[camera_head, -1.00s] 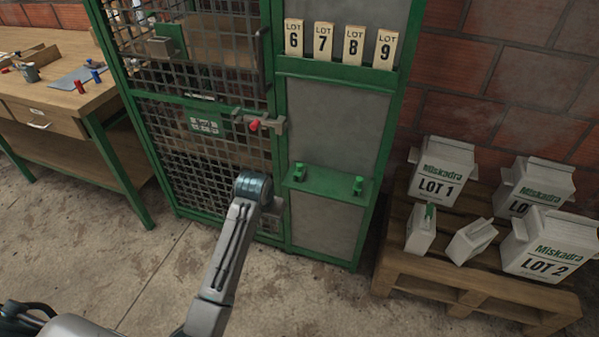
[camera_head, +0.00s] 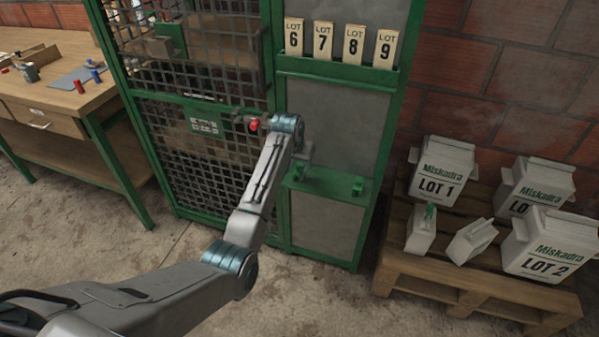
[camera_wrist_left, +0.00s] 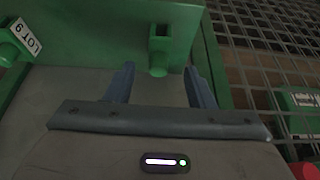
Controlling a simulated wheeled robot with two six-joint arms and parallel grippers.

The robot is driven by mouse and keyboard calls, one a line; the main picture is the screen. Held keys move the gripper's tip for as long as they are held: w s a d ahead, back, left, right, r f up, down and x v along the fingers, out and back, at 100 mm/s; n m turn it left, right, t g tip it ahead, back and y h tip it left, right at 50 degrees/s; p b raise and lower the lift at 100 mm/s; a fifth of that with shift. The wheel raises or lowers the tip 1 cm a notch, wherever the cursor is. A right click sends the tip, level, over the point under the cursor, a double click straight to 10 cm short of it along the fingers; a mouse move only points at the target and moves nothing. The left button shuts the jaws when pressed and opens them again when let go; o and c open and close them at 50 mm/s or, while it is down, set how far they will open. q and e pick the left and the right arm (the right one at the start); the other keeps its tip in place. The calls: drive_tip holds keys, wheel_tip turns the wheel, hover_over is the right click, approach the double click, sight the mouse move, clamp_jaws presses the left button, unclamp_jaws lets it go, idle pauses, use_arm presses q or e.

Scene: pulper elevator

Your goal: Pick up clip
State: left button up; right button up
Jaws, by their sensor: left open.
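Two green clips sit on the green ledge (camera_head: 335,190) of the cabinet. The right clip (camera_head: 357,186) stands clear in the head view. The left clip (camera_head: 299,172) is partly hidden by my left wrist. In the left wrist view, one green clip (camera_wrist_left: 160,42) lies ahead between the fingertips, apart from them. My left gripper (camera_wrist_left: 158,76) is open and empty, pointing at the ledge. In the head view its fingers are mostly hidden at the arm's end.
A red latch knob (camera_head: 254,125) is close left of my wrist on the mesh door (camera_head: 205,150). LOT tags (camera_head: 340,42) stand in a rack above. A pallet (camera_head: 420,270) with white bags is at right, a workbench (camera_head: 60,95) at left.

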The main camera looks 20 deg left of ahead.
sight(299, 165)
use_arm(q)
drive_tip(key=x, duration=0.5)
drive_tip(key=shift+d, duration=0.1)
drive_tip(key=shift+r, duration=0.1)
drive_tip(key=c, duration=1)
